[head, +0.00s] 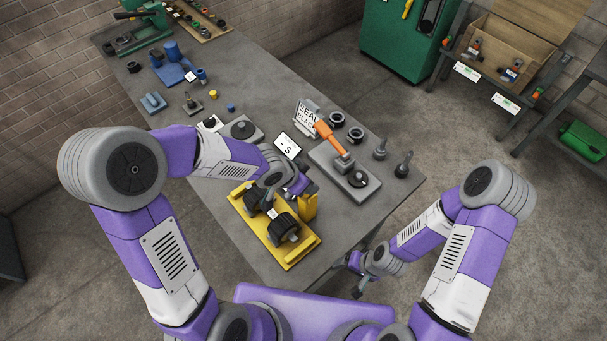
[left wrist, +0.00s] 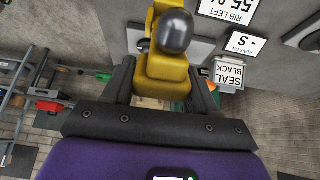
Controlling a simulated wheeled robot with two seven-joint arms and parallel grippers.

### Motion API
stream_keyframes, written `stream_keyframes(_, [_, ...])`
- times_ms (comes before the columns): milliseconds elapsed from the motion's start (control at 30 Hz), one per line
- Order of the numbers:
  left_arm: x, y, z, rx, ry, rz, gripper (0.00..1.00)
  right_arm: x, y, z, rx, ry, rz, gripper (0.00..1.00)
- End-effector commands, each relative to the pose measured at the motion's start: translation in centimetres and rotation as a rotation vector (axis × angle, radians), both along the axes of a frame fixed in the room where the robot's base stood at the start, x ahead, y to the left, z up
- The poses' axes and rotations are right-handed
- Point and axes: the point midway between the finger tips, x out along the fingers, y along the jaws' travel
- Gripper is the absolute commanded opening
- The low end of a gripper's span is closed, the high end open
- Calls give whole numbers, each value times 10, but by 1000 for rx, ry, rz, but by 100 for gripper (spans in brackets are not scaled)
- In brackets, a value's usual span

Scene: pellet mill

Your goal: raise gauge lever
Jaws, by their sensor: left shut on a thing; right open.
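A lever with an orange handle (head: 326,133) stands tilted on a grey base plate (head: 327,160) at the right of the bench, beside a round black knob (head: 358,179). My left gripper (head: 303,191) is left of and nearer than that plate, apart from the orange handle. In the left wrist view its jaws (left wrist: 160,85) are shut on a yellow piece (left wrist: 168,72) with a dark grey rounded knob (left wrist: 176,32). A yellow upright (head: 308,207) shows below this gripper in the head view. My right gripper (head: 356,270) is open and empty near the bench's front edge.
A yellow tray (head: 301,257) with black rollers (head: 284,228) lies under my left forearm. A SEAL BLACK sign (head: 305,116), a white card (head: 288,144) and black rings (head: 355,134) stand close by. The bench's front right corner is bare.

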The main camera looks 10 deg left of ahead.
Motion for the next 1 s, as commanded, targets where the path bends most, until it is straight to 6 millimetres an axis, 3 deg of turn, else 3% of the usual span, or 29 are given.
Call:
stream_keyframes(33, [1,0,-1,-2,-3,1,3,0,0,-1,0,1,0,79])
stream_keyframes(67, [2,1,-1,-2,-3,1,59,0,0,-1,0,1,0,79])
stream_keyframes(200, [1,0,0,-2,-3,1,79,0,0,-1,0,1,0,79])
stream_keyframes(533, [0,2,4,-3,-3,3,79,0,0,2,0,0,0,79])
stream_keyframes(833, [-18,19,49,-2,-4,6,79,0,0,32,0,0,0,79])
stream_keyframes(1000, [-25,23,60,-3,-3,5,79,0,0,35,0,0,0,79])
